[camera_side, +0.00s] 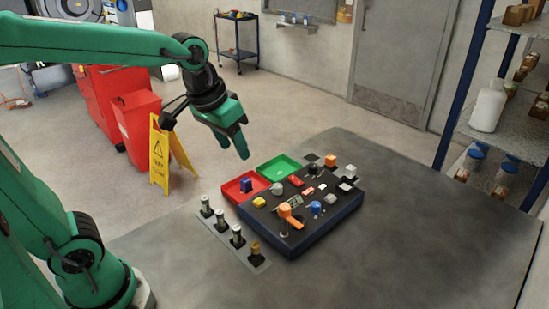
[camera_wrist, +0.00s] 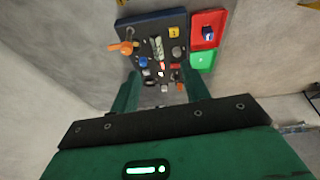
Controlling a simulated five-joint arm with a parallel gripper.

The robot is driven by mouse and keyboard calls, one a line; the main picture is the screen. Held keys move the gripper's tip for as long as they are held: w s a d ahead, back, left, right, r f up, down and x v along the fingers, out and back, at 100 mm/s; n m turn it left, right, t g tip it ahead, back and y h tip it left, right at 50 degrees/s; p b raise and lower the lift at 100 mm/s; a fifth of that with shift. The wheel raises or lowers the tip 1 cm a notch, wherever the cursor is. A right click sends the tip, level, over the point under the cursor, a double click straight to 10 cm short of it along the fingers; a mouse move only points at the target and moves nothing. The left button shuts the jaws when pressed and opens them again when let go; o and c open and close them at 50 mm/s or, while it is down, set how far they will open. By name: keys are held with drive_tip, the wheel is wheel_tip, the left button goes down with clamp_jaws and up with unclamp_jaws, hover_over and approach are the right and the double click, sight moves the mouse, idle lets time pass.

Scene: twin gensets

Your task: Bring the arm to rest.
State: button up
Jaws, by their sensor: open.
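My gripper (camera_side: 235,147) hangs in the air above and to the left of the dark panel box (camera_side: 296,243), fingers pointing down. It is clear of the table. In the wrist view my gripper (camera_wrist: 161,92) shows two green fingers spread apart with nothing held between them. The panel box also shows in the wrist view (camera_wrist: 150,18), beyond the fingertips. It carries an orange handle (camera_side: 288,210), a blue knob (camera_side: 315,206) and several small coloured parts. The fingers hide part of the area around the box's near end in the wrist view.
A red tray (camera_side: 232,191) holding a blue block (camera_side: 246,185) and an empty-looking green tray (camera_side: 280,167) lie beside the box. A strip with several small posts (camera_side: 237,237) lies left of it. A yellow floor sign (camera_side: 160,155) and shelving (camera_side: 515,130) stand around. The table's right side (camera_side: 430,230) is clear.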

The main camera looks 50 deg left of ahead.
drive_tip(key=s+a+f+t, duration=0.1)
drive_tip(key=s+a, duration=0.1)
drive_tip(key=s, duration=0.8)
drive_tip(key=shift+a+f+m+t, duration=0.15)
drive_tip(key=shift+f+m+t, duration=0.15)
drive_tip(key=shift+t, duration=0.1)
